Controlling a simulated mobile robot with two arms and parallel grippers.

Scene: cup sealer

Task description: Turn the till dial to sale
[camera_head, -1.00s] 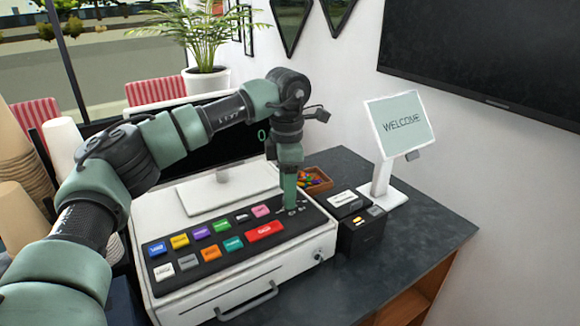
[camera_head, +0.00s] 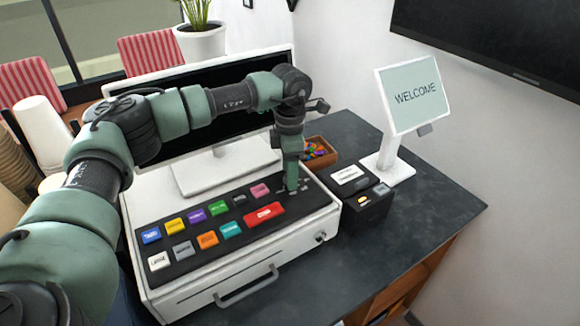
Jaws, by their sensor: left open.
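The white till (camera_head: 210,290) stands on the dark counter with a black key panel (camera_head: 185,264) of coloured keys on top. My left gripper (camera_head: 292,188) points straight down over the right end of that panel, at or just above its surface. The dial is not clearly visible; small pale markings (camera_head: 306,188) show beside the fingertips, and the gripper hides what lies under it. The gap between the fingers is too small to make out, but the gripper is open. My right gripper is not in view.
A monitor (camera_head: 228,165) stands behind the keys, under my left arm. Stacked cups (camera_head: 42,130) are at the left. The counter's front right (camera_head: 420,225) is clear.

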